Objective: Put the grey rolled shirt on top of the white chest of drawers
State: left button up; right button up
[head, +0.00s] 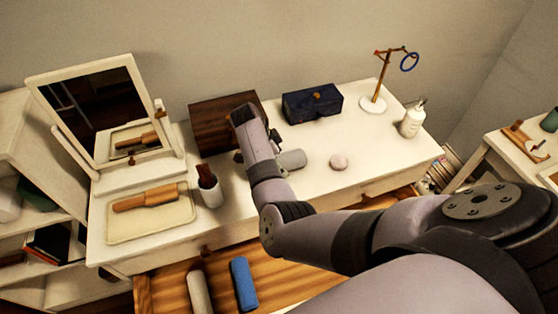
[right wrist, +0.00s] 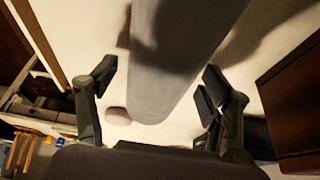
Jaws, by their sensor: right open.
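The grey rolled shirt (head: 291,159) lies on the white top of the chest of drawers (head: 310,178), partly hidden behind my right arm in the head view. In the right wrist view the roll (right wrist: 172,70) runs down the middle, between the two spread fingers. My right gripper (head: 260,150) is open above the chest top at the roll, and the fingers show a gap on both sides of it. My left gripper is not in view.
An open wooden drawer below holds a pale roll (head: 199,292) and a blue roll (head: 243,284). Around the gripper stand a brown box (head: 215,118), a cup with a brush (head: 210,190) and a pink round thing (head: 339,162). The top's right part has free room.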

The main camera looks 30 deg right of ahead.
jog(key=p+v, duration=0.7)
jog(key=v, duration=0.4)
jog(key=shift+a+r, duration=0.2)
jog(key=shift+r, duration=0.1)
jog(key=shift+w, duration=0.1)
